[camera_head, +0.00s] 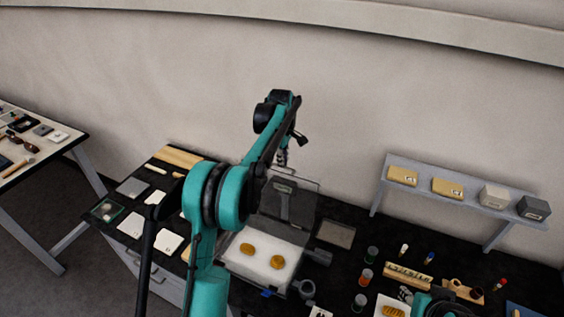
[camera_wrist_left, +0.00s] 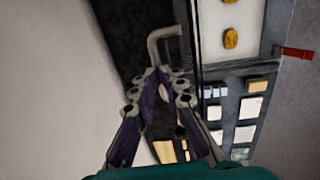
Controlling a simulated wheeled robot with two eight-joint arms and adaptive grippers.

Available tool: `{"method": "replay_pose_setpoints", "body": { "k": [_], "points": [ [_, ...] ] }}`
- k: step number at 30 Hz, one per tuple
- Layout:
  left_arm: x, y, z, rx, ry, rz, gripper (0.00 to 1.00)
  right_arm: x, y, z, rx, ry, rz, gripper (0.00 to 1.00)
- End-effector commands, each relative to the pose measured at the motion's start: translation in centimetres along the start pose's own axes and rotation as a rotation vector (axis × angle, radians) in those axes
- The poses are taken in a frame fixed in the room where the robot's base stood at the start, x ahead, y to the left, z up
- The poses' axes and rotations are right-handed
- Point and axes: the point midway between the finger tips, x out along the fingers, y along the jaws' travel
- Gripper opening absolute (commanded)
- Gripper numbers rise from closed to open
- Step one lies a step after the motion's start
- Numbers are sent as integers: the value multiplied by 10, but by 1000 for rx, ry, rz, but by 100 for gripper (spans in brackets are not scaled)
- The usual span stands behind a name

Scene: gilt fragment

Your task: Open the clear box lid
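The clear box (camera_head: 232,262) stands on the black table, with two gold fragments (camera_head: 248,249) on its white inside. Its clear lid (camera_head: 308,205) is raised and stands steeply at the back of the box, partly hidden by my left arm. My left gripper (camera_head: 282,160) is at the lid's upper edge. In the left wrist view its fingertips (camera_wrist_left: 158,72) come together at the bent grey handle (camera_wrist_left: 153,48), which runs in between them. The lid shows nearly edge-on there, with the white box floor (camera_wrist_left: 213,38) beyond it.
A grey shelf (camera_head: 455,184) with several small boxes stands at the right. Small jars (camera_head: 366,276) and tools lie below it. White cards (camera_head: 133,223) lie left of the box. Another table (camera_head: 50,150) stands far left. The wall is close behind the lid.

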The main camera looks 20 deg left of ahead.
Motion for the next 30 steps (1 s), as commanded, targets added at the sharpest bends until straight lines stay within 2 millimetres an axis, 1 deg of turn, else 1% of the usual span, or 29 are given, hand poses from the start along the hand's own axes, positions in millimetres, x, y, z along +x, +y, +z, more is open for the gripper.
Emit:
{"method": "replay_pose_setpoints", "body": {
  "k": [1, 2, 20, 23, 26, 30],
  "points": [
    [17, -3, 8, 9, -11, -16, 28, 4, 0, 3, 0, 0, 0, 40],
    [17, -3, 8, 8, -11, -16, 30, 4, 0, 3, 0, 0, 0, 40],
    [8, -3, 3, 2, -5, -12, 30, 1, 0, 1, 0, 0, 0, 40],
    [-4, -3, 3, 2, -5, -12, 30, 1, 0, 0, 0, 0, 0, 40],
    [-23, -4, 4, 2, -5, -12, 30, 0, 0, 0, 0, 0, 0, 40],
    [-55, -4, 4, 3, -5, -11, 30, 0, 0, 0, 0, 0, 0, 40]
  ]
}}
